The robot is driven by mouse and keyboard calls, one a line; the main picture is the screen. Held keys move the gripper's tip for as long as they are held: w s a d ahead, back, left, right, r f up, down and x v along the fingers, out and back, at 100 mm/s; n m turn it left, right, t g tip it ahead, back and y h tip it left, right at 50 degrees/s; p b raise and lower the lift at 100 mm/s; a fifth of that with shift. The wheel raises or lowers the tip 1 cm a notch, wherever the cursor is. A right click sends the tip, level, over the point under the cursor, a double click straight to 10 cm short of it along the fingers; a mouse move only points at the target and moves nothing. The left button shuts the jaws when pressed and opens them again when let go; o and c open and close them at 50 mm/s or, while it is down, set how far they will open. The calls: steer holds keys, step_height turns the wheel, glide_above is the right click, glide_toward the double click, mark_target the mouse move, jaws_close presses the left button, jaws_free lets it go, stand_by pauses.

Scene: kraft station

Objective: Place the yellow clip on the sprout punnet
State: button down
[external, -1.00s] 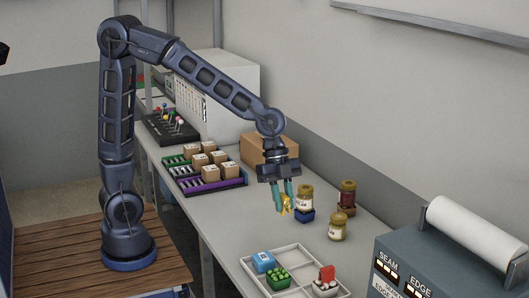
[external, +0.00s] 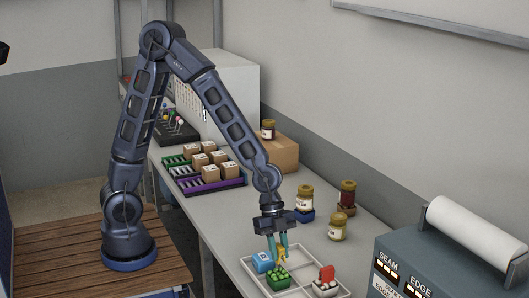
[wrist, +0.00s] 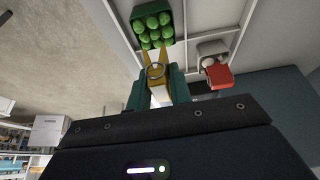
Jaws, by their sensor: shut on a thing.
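My gripper (external: 278,250) is shut on the yellow clip (external: 282,254) and holds it just above the white divided tray. The clip also shows between the teal fingers in the wrist view (wrist: 155,72). The sprout punnet (external: 278,279), a green box with round green tops, sits in the tray's front compartment. It also shows in the wrist view (wrist: 152,22), right by the clip's far end. I cannot tell whether the clip touches the punnet.
A grey sealing machine (external: 430,262) is at the right. Open bench lies to the left of the jars.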

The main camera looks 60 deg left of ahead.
mark_target(281, 275)
steer(key=shift+f, duration=2.25)
steer(key=c, duration=1.3)
jaws_free()
steer(key=shift+f, duration=0.1)
steer(key=shift+o, duration=0.2)
steer(key=v, duration=1.2)
steer(key=a+r+n+t+y, duration=0.2)
steer(key=a+r+n, duration=0.3)
steer(key=a, duration=0.7)
steer(key=s+a+r+n+t, duration=0.1)
steer(key=s+a+r+n, duration=0.2)
steer(key=a, duration=0.5)
steer(key=s+a+r+n+y, duration=0.1)
steer(key=s+a+r+n, duration=0.2)
steer(key=s+a+n, duration=0.2)
steer(key=s+a+r+n+t+y, duration=0.1)
steer(key=s+a+r+n, duration=0.2)
steer(key=a, duration=0.8)
steer(key=shift+s+r+n+t, duration=0.2)
steer(key=shift+s+n+t, duration=0.1)
steer(key=shift+s+n, duration=0.75)
